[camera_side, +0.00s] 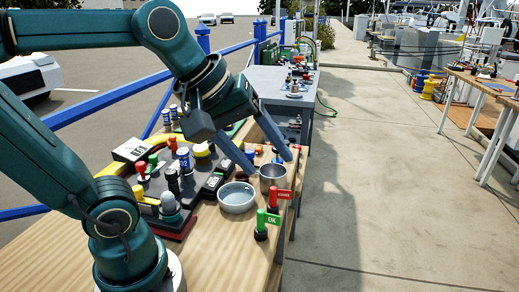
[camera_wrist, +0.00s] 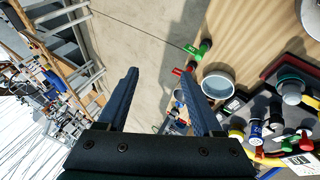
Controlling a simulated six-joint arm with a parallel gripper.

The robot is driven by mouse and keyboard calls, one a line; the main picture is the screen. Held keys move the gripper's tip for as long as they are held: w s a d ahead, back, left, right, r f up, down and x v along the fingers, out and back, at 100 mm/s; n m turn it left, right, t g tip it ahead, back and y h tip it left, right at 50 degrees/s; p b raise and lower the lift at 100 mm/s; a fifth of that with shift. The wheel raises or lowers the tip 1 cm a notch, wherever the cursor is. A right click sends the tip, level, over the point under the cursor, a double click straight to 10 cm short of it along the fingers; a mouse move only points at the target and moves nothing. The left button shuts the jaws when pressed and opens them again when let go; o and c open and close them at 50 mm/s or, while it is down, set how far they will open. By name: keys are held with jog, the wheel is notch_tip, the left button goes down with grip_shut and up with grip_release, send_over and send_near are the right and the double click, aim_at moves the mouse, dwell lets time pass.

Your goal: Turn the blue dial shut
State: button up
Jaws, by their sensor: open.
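My gripper (camera_side: 270,164) is open, with its two blue fingers spread and pointing down over the right edge of the wooden bench. Its fingers also show in the wrist view (camera_wrist: 161,67), with nothing held between them. A blue-topped upright piece (camera_side: 183,157) stands on the dark panel, left of my gripper. A blue upright piece also shows at the lower right of the wrist view (camera_wrist: 255,132). I cannot tell whether either is the blue dial. Small red and blue parts near my fingertips are too small to make out.
A metal bowl (camera_side: 237,197) and a steel cup (camera_side: 272,178) stand below my gripper. Green (camera_side: 262,222) and red (camera_side: 273,192) flagged handles stand near the bench edge. Several knobs crowd the dark panel (camera_side: 178,222). The paved walkway (camera_side: 340,200) on the right is clear.

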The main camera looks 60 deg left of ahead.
jog(key=w+a+r+n, duration=0.2)
jog(key=w+a+n, duration=0.4)
jog(key=w+n, duration=0.35)
jog(key=n+g, duration=0.2)
jog(key=n, duration=1.4)
send_over(249, 151)
jog(key=s, duration=0.2)
notch_tip(249, 151, down, 15)
jog(key=shift+s+f, duration=0.15)
jog(key=shift+x, duration=2.3)
